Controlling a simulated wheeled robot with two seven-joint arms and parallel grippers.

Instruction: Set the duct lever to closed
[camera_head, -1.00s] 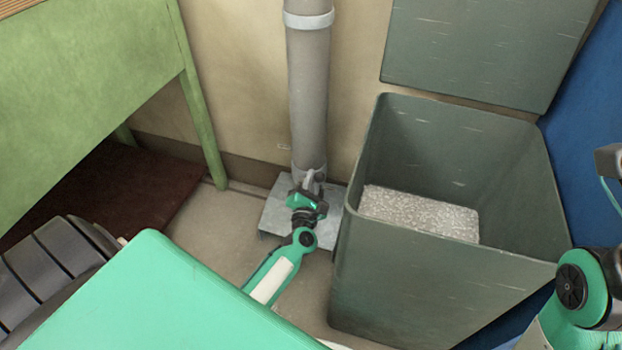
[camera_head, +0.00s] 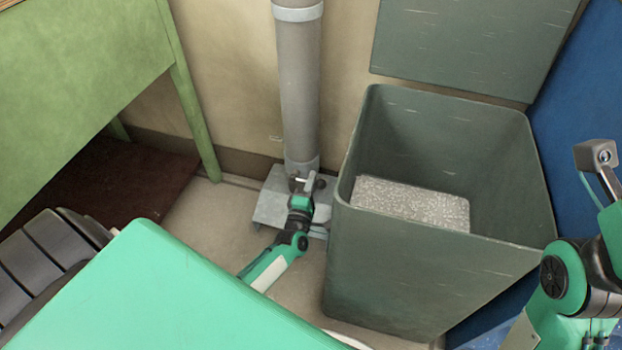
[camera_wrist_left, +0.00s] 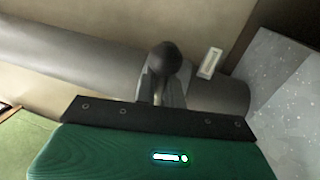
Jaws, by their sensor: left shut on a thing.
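The grey vertical duct (camera_head: 300,90) runs down the wall to a metal base plate (camera_head: 268,208). My left gripper (camera_head: 303,184) is at the foot of the duct, in front of it. In the left wrist view the duct (camera_wrist_left: 70,62) lies across the picture, and a round black knob (camera_wrist_left: 165,57), which looks like the end of the duct lever, sits between the gripper's fingers (camera_wrist_left: 162,88). The gripper is shut on it. The lever's setting cannot be read. A small pale plate (camera_wrist_left: 210,62) is beside the knob. My right gripper is not in view; only part of that arm shows at the right edge.
A tall grey-green bin (camera_head: 400,265) with pale granular material (camera_head: 410,203) inside stands close to the right of the gripper. A green bench (camera_head: 80,90) stands at the left, with a dark red-brown surface (camera_head: 110,190) under it. Some floor (camera_head: 215,225) is clear between.

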